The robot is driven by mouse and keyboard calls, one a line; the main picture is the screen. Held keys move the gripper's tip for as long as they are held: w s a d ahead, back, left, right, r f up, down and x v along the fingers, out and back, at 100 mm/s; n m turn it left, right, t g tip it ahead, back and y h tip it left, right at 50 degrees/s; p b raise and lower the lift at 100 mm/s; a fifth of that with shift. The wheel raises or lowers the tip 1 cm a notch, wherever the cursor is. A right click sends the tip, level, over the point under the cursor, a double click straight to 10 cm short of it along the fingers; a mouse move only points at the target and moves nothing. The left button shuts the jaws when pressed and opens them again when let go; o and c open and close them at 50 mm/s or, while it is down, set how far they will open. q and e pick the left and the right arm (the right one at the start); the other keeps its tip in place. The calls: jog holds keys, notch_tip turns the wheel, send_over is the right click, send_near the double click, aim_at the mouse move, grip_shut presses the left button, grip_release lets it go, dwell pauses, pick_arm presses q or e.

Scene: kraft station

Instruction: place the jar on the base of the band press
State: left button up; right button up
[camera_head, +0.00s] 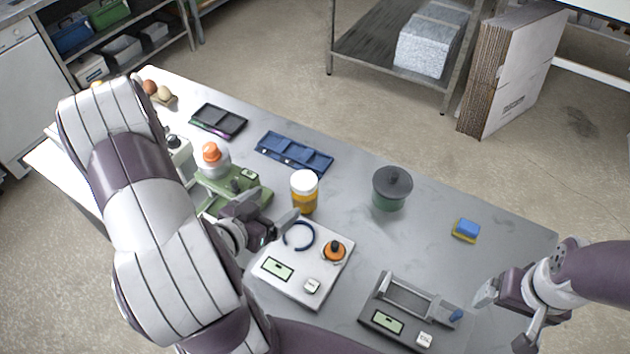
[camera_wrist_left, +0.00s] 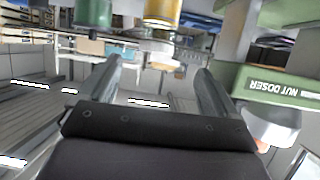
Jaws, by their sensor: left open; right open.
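The jar (camera_head: 304,195), amber with a white lid, stands upright on the grey table. Its amber body also shows at the top of the left wrist view (camera_wrist_left: 163,12). A white device (camera_head: 285,275) with a dark blue ring and an orange knob, which looks like the band press, lies just in front of the jar. My left gripper (camera_head: 282,220) is open and empty, low beside the jar and near the device's back left corner; the fingers also show in the left wrist view (camera_wrist_left: 157,75). My right gripper (camera_head: 504,318) is open and empty at the right front.
A green nut doser (camera_head: 235,190) stands left of the jar, close to my left gripper. A dark green lidded pot (camera_head: 391,190) stands to the right. A grey device (camera_head: 410,312) sits at the front, a sponge (camera_head: 466,230) at right and a blue tray (camera_head: 294,153) behind.

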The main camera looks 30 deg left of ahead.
aim_at(298, 187)
pick_arm(q)
jog(key=x, duration=0.6)
jog(key=shift+w+d+f, duration=0.15)
jog(key=shift+w+d, duration=0.05)
jog(key=shift+w, duration=0.15)
jog(key=shift+w+p, duration=0.3)
jog(key=shift+w, duration=0.1)
jog(key=x, duration=0.2)
jog(key=p+x, duration=0.1)
jog(key=shift+w+d, duration=0.25)
jog(key=shift+w, duration=0.15)
jog(key=shift+w+f, duration=0.15)
jog(key=shift+w, duration=0.2)
jog(key=shift+s, duration=0.2)
jog(key=c, duration=1)
jog(key=shift+w, duration=0.1)
jog(key=c, duration=0.5)
jog(key=shift+r, duration=2.3)
jog(key=shift+c, duration=0.2)
jog(key=s+d+r, duration=0.6)
jog(key=d, duration=0.3)
jog(key=shift+s+d+r, duration=0.25)
jog(key=shift+s+d, duration=0.05)
jog(key=shift+s, duration=0.05)
pick_arm(e)
jog(key=shift+s+r, duration=0.5)
jog(key=shift+r, duration=0.1)
